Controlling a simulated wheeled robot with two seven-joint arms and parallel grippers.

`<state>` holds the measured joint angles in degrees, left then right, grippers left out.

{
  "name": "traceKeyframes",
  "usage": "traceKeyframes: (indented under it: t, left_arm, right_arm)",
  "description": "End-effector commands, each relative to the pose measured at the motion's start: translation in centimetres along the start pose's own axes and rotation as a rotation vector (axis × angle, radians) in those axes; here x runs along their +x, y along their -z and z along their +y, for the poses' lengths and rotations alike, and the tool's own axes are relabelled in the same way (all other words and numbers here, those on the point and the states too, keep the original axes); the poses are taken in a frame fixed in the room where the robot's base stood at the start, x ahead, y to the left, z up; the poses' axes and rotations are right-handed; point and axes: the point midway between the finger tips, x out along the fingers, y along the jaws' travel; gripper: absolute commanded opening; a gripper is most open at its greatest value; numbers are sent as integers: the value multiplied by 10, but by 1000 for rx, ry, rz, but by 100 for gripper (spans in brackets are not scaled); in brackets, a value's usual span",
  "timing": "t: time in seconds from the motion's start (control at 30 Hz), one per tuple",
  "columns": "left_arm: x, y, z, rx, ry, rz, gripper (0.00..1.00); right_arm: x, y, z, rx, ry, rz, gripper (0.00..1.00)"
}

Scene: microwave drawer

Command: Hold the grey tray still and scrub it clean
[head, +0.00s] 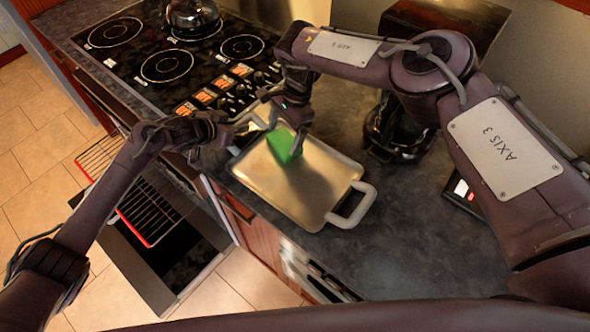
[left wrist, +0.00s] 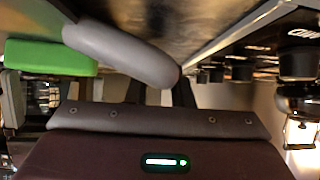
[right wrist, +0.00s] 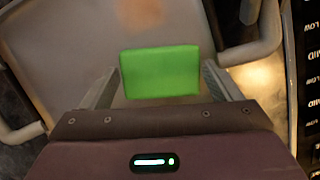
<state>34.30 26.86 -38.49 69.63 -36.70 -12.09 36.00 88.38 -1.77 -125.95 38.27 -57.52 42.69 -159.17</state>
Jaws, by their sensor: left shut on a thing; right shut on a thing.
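The grey tray (head: 300,192) lies on the dark counter, with a light handle at each end. My left gripper (head: 243,124) is shut on the tray's far-left handle; this handle shows large in the left wrist view (left wrist: 125,50). My right gripper (head: 289,132) is shut on a green sponge (head: 284,145) over the far part of the tray. In the right wrist view the sponge (right wrist: 160,72) sits between the two fingers, and a brownish stain (right wrist: 142,10) shows on the tray beyond it. Whether the sponge touches the tray is hard to tell.
A stove (head: 165,65) with a kettle (head: 192,18) and a row of knobs stands at the far left. A dark appliance (head: 398,130) is right of the tray. An open oven with a rack (head: 155,205) is below the counter's left edge.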

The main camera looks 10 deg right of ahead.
Motion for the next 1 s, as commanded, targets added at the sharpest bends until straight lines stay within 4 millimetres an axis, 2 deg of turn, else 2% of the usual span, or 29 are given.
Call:
traceKeyframes:
  t: [0.03,0.2,0.77,0.87,1.0]
  left_arm:
    - [1,2,5,5,-12,4,0]
    - [2,2,6,4,-12,4,0]
    - [1,0,3,1,-7,2,0]
    - [1,0,3,1,-7,1,0]
    - [1,0,3,1,-6,1,0]
  right_arm:
    - [2,-3,-4,-6,1,0,31]
    - [1,-5,-9,-6,3,-2,31]
    - [-9,-6,-8,-3,3,-1,31]
    - [-10,-6,-6,-2,1,-2,31]
    - [-8,-6,6,3,-4,-5,31]
